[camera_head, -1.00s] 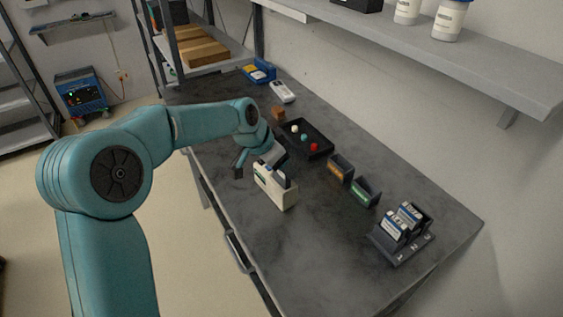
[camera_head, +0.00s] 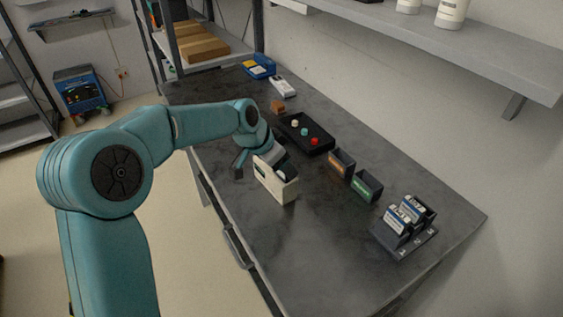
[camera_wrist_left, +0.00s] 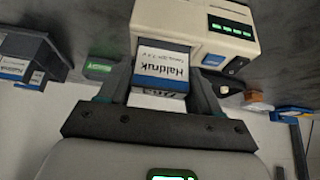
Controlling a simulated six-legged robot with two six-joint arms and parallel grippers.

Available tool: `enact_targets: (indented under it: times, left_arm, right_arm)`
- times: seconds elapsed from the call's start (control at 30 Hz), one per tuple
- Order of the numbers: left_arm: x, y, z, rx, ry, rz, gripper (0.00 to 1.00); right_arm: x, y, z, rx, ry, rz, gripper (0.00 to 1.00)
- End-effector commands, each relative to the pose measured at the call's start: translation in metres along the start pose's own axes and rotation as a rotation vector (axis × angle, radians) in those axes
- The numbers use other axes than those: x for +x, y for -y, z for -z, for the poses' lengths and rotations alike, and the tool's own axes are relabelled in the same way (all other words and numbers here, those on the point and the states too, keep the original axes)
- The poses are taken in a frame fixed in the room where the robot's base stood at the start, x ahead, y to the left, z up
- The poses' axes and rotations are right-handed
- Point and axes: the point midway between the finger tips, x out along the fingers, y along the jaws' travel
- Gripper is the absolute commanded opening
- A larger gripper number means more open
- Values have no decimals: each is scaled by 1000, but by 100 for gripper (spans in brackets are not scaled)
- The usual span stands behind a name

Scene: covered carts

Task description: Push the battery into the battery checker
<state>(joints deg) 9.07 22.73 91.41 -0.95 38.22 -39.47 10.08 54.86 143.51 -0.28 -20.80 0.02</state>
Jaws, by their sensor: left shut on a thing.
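The battery checker (camera_head: 277,187) is a cream box near the bench's front edge. In the wrist view the checker (camera_wrist_left: 205,22) shows lit green bars and a blue button. The battery (camera_wrist_left: 163,62), with a white "Haldruk" label and a blue band, is between the fingers of my left gripper (camera_wrist_left: 160,88), which is shut on it. The battery's far end meets the checker's side; how deep it sits inside is hidden. In the head view my left gripper (camera_head: 283,168) is at the checker's top and hides the battery. My right gripper is not in view.
A rack with batteries (camera_head: 404,238) stands at the bench's right end. Two small bins, one orange-labelled (camera_head: 341,164) and one green-labelled (camera_head: 366,186), and a black tray (camera_head: 318,149) with coloured pieces lie behind the checker. The bench front right is clear.

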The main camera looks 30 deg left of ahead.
Motion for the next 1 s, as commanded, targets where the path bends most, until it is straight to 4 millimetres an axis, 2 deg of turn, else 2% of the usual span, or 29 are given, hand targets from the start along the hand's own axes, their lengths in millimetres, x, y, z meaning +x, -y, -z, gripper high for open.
enact_targets:
  times: [0.17,0.2,0.27,0.53,0.67,0.77,1.0]
  left_arm:
    - [6,0,-4,0,3,-2,26]
    - [4,0,-3,0,3,-2,77]
    - [4,0,-3,0,2,-1,94]
    - [4,0,-3,0,2,-1,94]
    - [-6,0,-2,0,0,0,94]
    - [-24,0,-2,0,-3,2,94]
    - [-89,0,-2,0,-4,3,94]
  right_arm:
    - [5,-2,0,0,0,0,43]
    - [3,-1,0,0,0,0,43]
    - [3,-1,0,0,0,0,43]
    - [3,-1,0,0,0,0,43]
    - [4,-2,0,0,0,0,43]
    - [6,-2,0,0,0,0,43]
    - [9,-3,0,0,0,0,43]
